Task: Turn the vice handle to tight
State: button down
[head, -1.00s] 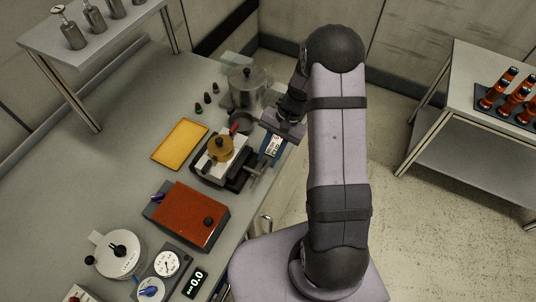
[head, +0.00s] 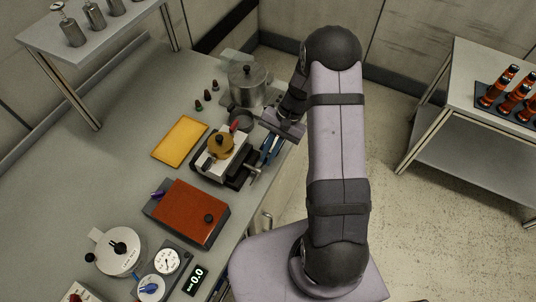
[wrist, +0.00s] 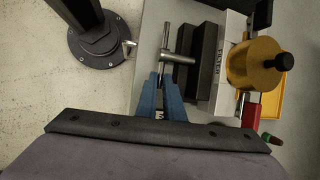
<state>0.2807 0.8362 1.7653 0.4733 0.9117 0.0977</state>
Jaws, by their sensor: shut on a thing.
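The vice (head: 238,177) stands near the bench's right edge, with dark and pale jaws around a brass-coloured round part (head: 221,147). Its metal T-shaped handle (head: 254,175) sticks out toward the bench edge. In the wrist view the handle (wrist: 177,58) shows as a crossbar on a screw, beside the vice's dark blocks (wrist: 205,55) and the brass part (wrist: 255,65). My gripper (head: 268,155) is low beside the handle. In the wrist view its blue fingers (wrist: 162,88) are close together on the near end of the crossbar, and the exact contact is partly hidden.
A metal pot (head: 247,84) and a dark ring (head: 241,121) stand behind the vice. A yellow tray (head: 180,141) lies to its left, and a red-topped box (head: 190,212) in front. A floor gap lies right of the bench, before a side table (head: 463,152) with orange-and-black items.

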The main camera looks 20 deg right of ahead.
jog(key=b, duration=0.1)
jog(key=f+g+y+b, duration=0.2)
jog(key=shift+w+d+f+b, duration=0.2)
jog(key=shift+w+d+b, duration=0.1)
jog(key=shift+b, duration=0.1)
jog(key=f+g+y+b, duration=0.1)
jog(key=g+y+b, duration=0.1)
jog(key=b, duration=0.3)
jog(key=shift+f+m+y, duration=0.15)
jog(key=shift+m+y, duration=0.25)
jog(key=shift+b, duration=0.45)
jog(key=shift+s+g+y, duration=0.1)
jog(key=shift+g+y, duration=0.2)
jog(key=c, duration=1.9)
grip_release()
notch_tip(320, 180, up, 10)
jog(key=b, duration=0.2)
jog(key=shift+b, duration=0.3)
